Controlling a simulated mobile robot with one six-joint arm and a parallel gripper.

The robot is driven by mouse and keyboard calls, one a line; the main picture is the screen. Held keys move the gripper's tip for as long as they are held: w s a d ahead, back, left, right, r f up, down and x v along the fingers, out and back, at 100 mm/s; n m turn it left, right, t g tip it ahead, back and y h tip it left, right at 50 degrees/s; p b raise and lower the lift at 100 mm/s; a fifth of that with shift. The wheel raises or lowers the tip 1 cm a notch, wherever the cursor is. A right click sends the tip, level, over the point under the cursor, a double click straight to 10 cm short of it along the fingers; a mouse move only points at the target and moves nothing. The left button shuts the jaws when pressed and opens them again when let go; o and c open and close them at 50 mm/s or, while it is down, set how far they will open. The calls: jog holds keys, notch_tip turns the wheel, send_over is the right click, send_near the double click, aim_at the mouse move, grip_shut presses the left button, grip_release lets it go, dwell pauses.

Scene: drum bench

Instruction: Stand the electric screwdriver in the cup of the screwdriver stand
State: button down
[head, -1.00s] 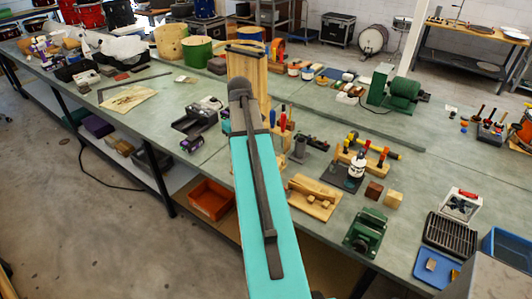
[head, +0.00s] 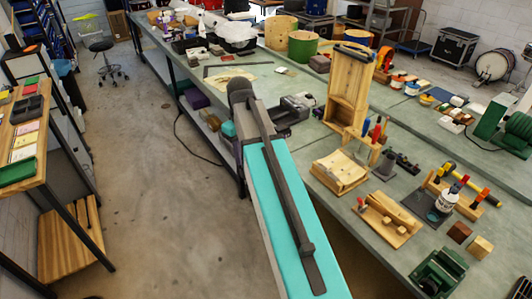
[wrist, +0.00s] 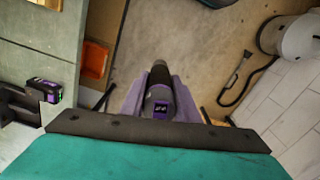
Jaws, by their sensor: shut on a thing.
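My gripper (wrist: 160,84) shows in the wrist view, its purple-grey fingers on both sides of the electric screwdriver (wrist: 160,106). The screwdriver is black and purple, with a small marked panel facing the camera. The gripper is shut on it and holds it out over the floor, beside the bench. In the head view my arm hides the gripper and screwdriver.
The bench (head: 330,205) carries a tall wooden stand (head: 349,88), a wooden box (head: 340,172), a wooden plane board (head: 388,218) and a green vise (head: 438,272). The floor (head: 150,190) left of the bench is clear. A side table (head: 45,175) stands at the far left.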

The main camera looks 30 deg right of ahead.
jog(key=w+a+f+n+b, duration=0.2)
jog(key=a+f+b, duration=0.9)
jog(key=a, duration=0.2)
jog(key=shift+a+f+n, duration=0.25)
jog(key=shift+a+n, duration=0.05)
jog(key=shift+s, duration=0.1)
